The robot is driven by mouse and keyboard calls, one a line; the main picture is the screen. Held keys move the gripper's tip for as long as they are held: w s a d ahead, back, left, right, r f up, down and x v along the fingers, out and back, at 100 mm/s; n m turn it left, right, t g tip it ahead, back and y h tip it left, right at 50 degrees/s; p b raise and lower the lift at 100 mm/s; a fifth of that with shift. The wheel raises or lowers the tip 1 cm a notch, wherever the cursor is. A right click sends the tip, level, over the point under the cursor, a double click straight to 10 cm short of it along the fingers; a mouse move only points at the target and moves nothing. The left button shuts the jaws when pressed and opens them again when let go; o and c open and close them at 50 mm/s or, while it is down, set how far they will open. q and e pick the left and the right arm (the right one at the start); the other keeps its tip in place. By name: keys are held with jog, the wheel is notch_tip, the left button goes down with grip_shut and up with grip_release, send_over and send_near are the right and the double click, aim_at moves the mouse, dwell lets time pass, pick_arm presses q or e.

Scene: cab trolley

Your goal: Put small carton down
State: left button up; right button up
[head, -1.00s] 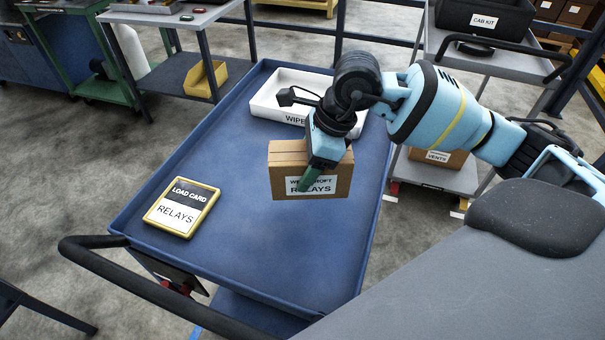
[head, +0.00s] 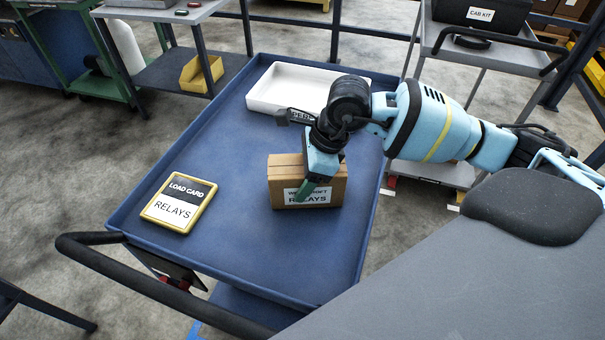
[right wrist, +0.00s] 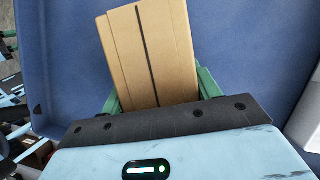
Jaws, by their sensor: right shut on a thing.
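The small carton (head: 285,172) is a brown box with a white label reading RELAYS. It is upright, over the blue trolley tray (head: 235,235), right of the load card. Its base looks at or very near the tray surface; I cannot tell whether it touches. My right gripper (head: 307,188) is shut on the carton from above. In the right wrist view the carton (right wrist: 152,55) sits between the green fingers of the gripper (right wrist: 158,90). My left gripper is not in view.
A yellow-edged load card (head: 180,201) reading RELAYS lies on the tray at left. A white bin (head: 262,103) stands at the tray's back. The tray has a raised rim and a black handle (head: 160,283) at the front. Bare tray surrounds the carton at left and front.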

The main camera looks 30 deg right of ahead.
jog(key=o, duration=1.2)
jog(key=v, duration=1.2)
